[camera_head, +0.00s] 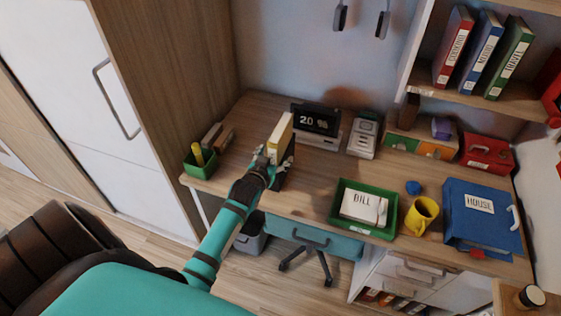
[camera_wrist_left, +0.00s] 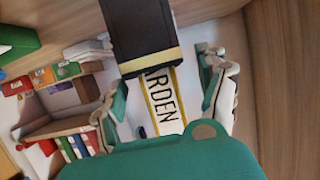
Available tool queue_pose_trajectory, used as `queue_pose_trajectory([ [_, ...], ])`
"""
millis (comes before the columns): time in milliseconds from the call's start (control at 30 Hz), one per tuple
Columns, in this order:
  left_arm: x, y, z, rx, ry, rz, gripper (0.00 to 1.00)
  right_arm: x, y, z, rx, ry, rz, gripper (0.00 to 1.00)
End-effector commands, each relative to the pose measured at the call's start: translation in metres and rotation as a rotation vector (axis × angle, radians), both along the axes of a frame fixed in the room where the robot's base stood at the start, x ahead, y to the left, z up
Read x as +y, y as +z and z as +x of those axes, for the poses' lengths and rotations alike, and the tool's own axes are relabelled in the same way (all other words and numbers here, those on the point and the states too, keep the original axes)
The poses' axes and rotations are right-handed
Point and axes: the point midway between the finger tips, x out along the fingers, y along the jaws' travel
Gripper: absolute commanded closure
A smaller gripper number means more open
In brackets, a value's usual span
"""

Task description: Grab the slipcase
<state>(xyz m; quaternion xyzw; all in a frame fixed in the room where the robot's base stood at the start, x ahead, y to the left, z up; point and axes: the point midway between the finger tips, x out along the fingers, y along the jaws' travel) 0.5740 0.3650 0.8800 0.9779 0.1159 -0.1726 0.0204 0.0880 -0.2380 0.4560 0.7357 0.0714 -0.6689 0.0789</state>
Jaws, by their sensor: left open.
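The slipcase (camera_head: 288,168) is a dark, upright case on the desk, partly hidden behind my left gripper (camera_head: 267,159). A pale yellow-edged book (camera_head: 280,134) shows at its top. In the left wrist view, the black slipcase (camera_wrist_left: 142,32) is at the top, and a white label (camera_wrist_left: 163,96) with yellow edges reads "ARDEN", its first letter hidden. My left gripper (camera_wrist_left: 163,88) is open, with one finger on each side of the label and visible gaps. I cannot tell whether it touches anything. My right gripper is not in view.
A clock display (camera_head: 315,119) stands just behind. A green pen cup (camera_head: 200,162) is to the left on the wooden desk. A green tray (camera_head: 342,212), yellow mug (camera_head: 421,215) and blue "HOUSE" binder (camera_head: 480,225) are to the right. A teal drawer (camera_head: 312,235) is below.

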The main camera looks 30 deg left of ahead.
Motion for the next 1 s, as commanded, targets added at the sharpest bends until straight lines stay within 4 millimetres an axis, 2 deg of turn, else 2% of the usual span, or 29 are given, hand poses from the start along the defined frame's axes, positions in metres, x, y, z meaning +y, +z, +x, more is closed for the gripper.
queue_pose_trajectory([
  [133,0.007,-0.004,0.021,0.000,0.000,-0.001,0.26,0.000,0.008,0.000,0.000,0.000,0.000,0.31],
  [300,0.010,-0.012,0.037,0.000,0.000,-0.001,0.26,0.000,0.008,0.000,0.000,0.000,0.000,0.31],
  [600,0.011,-0.014,0.040,0.001,0.000,0.000,0.27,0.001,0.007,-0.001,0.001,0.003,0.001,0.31],
  [1000,0.011,-0.014,0.039,0.001,0.000,0.000,0.79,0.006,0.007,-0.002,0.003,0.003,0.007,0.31],
])
